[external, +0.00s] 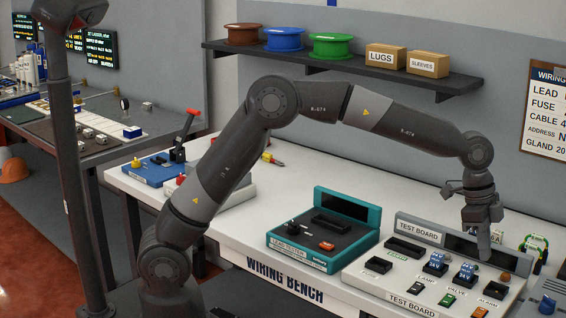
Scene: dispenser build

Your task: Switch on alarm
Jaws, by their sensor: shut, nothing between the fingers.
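The test board (394,275) is a pale sloped panel at the front right of the bench, with a dark display strip behind it. An ALARM label (488,302) is at its right, below a black socket (495,289). Small rocker switches sit along the front edge, including a green one (447,299) and an orange one (479,312); the lower edge is cut off by the picture. My gripper (484,254) is shut and empty, pointing down over the board's right rear. I cannot tell whether it touches anything. It hides part of the display.
Blue-and-white 24V plugs (437,260) stand up on the board near my gripper. A teal lead tester (322,240) is to the left. A green-framed item (534,247) and a grey box with a blue button (546,304) are to the right. A shelf (340,66) hangs behind.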

